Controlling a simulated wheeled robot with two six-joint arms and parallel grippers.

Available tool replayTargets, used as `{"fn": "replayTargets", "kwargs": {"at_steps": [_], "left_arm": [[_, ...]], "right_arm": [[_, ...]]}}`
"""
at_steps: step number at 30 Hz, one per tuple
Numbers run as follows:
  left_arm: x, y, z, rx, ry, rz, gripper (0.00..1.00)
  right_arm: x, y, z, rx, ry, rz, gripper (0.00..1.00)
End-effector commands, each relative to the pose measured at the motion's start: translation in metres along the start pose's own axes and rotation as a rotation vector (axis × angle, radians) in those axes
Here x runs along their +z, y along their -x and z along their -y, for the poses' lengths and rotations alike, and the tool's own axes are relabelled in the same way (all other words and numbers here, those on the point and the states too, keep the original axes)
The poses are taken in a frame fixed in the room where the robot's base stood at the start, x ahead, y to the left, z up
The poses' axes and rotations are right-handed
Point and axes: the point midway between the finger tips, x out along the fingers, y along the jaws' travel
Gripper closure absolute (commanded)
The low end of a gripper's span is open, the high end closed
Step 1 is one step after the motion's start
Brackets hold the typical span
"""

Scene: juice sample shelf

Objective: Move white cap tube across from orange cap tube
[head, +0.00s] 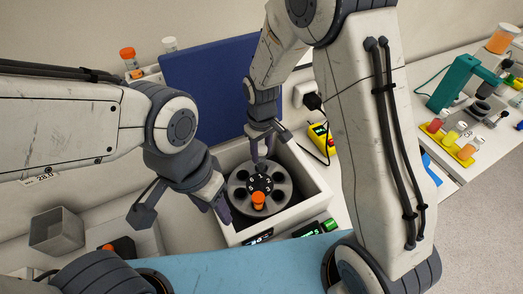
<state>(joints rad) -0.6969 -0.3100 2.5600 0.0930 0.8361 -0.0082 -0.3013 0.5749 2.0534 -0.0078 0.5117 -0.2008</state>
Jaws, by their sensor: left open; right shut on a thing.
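The orange cap tube (258,200) stands in a near hole of the dark-numbered grey rotor (240,180), inside a white open box-shaped machine (310,178). My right gripper (262,152) points down over the rotor's far side, across from the orange cap. I cannot tell whether that tube is in a hole. My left gripper (184,211) is open and empty, left of the rotor, with one finger over the machine's left wall.
Another orange-capped tube (127,54) and a white-capped tube (169,45) stand at the back left, beside a raised blue panel (205,78). A grey open bin (57,231) is at left. A yellow device (320,138) lies right of the machine. Colored jars stand on the far-right bench.

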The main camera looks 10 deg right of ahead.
Motion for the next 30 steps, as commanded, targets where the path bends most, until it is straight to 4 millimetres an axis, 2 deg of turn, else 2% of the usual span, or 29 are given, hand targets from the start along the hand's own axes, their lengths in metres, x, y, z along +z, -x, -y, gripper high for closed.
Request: {"fn": "replayTargets", "kwargs": {"at_steps": [15, 30], "left_arm": [[0.000, -0.008, 0.001, 0.000, 0.000, 0.000, 0.50], [0.000, -0.007, 0.001, 0.000, 0.000, 0.000, 0.50]], "right_arm": [[0.000, -0.012, 0.000, 0.000, 0.000, 0.000, 1.00], [0.000, -0.012, 0.000, 0.000, 0.000, 0.000, 1.00]]}}
